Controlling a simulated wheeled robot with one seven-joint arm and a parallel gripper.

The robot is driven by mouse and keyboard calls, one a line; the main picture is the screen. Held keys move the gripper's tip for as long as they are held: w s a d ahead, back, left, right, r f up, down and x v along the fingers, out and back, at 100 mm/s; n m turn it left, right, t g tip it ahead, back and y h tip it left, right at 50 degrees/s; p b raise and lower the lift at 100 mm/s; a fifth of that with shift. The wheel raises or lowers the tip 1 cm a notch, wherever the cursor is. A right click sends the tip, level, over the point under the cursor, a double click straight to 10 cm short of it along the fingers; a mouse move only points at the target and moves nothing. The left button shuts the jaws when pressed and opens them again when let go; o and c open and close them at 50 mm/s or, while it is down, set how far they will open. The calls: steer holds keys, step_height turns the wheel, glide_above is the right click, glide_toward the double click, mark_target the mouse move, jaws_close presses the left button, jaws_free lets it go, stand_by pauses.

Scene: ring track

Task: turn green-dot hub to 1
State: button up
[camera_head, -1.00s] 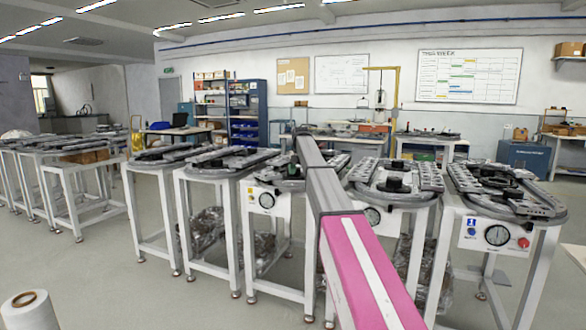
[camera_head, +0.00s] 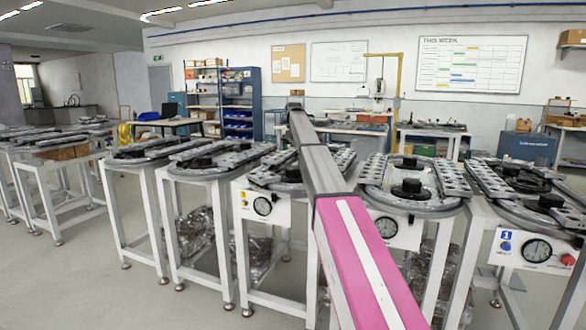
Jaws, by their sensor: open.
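Several round ring-track stations stand in a row on white frames, each with dark hubs on top. One at the right (camera_head: 524,182) has a front panel with a blue 1 label (camera_head: 506,236), a dial and a red knob. The station left of it carries black hubs, one near the front (camera_head: 407,189). The middle-left station (camera_head: 290,172) is partly hidden behind my arm. I cannot make out a green dot on any hub. My pink and grey arm reaches forward over the row, and my gripper does not show.
More stations (camera_head: 60,140) continue at the left. A blue shelf (camera_head: 240,105), a workbench (camera_head: 430,134) and a blue cabinet (camera_head: 527,147) stand behind. Clear bags lie under some stations. The grey floor in front is free at the left.

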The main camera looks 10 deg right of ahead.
mark_target(294, 167)
step_height(294, 167, down, 10)
steer(key=shift+f, duration=0.1)
stand_by(0.4)
steer(key=shift+c, duration=0.3)
steer(key=c, duration=0.7)
